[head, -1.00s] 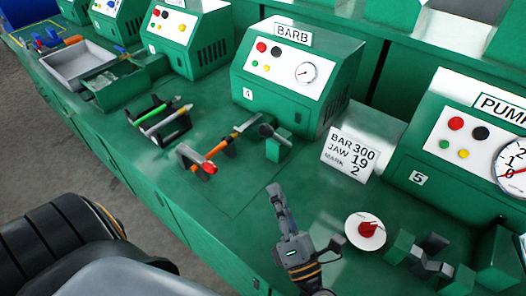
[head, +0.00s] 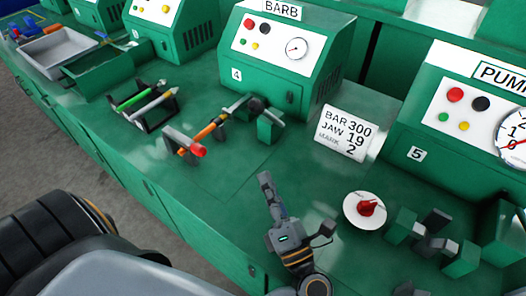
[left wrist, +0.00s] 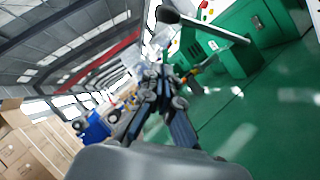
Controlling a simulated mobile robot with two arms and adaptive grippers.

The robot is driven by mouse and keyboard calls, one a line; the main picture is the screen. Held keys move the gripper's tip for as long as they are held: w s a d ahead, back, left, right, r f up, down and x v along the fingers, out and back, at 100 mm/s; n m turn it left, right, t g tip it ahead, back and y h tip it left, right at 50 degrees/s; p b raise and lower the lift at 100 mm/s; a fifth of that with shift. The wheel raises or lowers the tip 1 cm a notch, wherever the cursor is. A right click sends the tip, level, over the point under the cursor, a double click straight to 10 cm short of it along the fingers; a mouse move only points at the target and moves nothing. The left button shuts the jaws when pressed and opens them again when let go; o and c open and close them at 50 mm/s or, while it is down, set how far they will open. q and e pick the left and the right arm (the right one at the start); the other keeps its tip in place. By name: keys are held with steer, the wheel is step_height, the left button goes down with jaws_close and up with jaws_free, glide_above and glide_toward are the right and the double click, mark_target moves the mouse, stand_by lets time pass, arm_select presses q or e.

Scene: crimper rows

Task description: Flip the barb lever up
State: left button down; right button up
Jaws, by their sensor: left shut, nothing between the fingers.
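The barb lever (head: 255,104) stands in front of the green BARB machine (head: 283,75). It has a dark round knob pointing to the left and a short arm running to a green block (head: 270,126). It is low, close to the bench top. My left gripper (head: 267,187) is shut and empty over the bench, in front of the lever and apart from it. In the left wrist view the gripper fingers (left wrist: 165,85) show mid-picture, and a dark-knobbed bar, apparently the lever (left wrist: 205,27), lies beyond them.
An orange-handled tool (head: 205,132) lies on a stand left of the lever. A rack (head: 150,108) holds pens. Bench between gripper and lever is clear.

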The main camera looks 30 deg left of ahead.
arm_select(q)
steer(key=w+d+r+p+x, duration=0.1)
steer(key=p+x, duration=0.3)
steer(key=x, duration=0.8)
steer(key=shift+w+d+r+p, duration=0.25)
steer(key=shift+w+d+p, duration=0.1)
steer(key=shift+w, duration=0.05)
arm_select(e)
steer(key=r, duration=0.5)
steer(key=shift+d, duration=0.35)
steer(key=shift+r, duration=0.1)
